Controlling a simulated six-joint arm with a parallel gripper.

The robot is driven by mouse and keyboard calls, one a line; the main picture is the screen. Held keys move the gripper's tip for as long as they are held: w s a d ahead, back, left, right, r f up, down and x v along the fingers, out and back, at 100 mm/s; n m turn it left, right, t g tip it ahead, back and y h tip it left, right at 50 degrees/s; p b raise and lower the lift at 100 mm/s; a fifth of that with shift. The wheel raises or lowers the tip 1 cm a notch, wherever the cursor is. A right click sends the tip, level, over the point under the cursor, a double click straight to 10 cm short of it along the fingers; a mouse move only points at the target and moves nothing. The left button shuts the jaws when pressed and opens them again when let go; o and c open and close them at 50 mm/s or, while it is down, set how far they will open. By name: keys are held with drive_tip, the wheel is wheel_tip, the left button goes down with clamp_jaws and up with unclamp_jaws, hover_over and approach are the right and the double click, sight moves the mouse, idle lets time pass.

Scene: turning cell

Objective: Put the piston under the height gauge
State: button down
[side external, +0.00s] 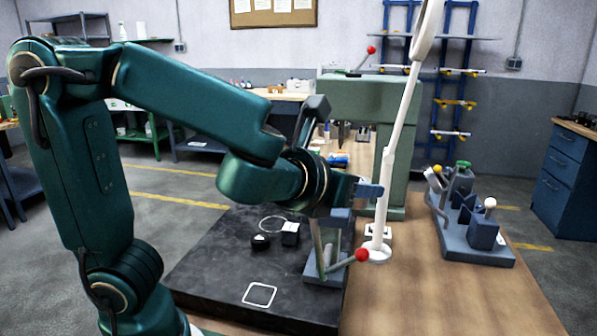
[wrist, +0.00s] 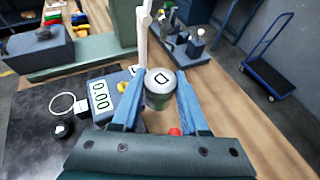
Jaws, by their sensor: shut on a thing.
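My gripper (wrist: 158,92) has its blue fingers shut on the piston (wrist: 158,82), a short cylinder with a pale metal top marked with a dark D. In the side view my gripper (side external: 368,190) is above the height gauge, partly behind the white lamp arm; I cannot make out the piston there. The height gauge (side external: 325,272) has a blue-grey base, a post and a red ball on a lever. Its display (wrist: 101,95) reads 0.00 and is just left of my fingers in the wrist view. The space under its probe is hidden.
A white lamp (side external: 401,130) stands close to the gauge and gripper. The dark slab (side external: 215,270) bears a white square outline (side external: 259,294), a black puck (side external: 260,241) and a white ring. A fixture (side external: 470,250) with ball-topped levers is at right. The wooden bench front (side external: 420,300) is clear.

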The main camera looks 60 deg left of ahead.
drive_tip(key=w+d+f, duration=0.4)
drive_tip(key=d+f, duration=0.4)
drive_tip(key=f, duration=0.1)
drive_tip(key=n+y, duration=0.1)
hover_over(386, 328)
wheel_tip(386, 328, down, 9)
drive_tip(key=shift+f, duration=2.4)
drive_tip(key=shift+f, duration=0.1)
drive_tip(key=shift+c, duration=2.1)
unclamp_jaws()
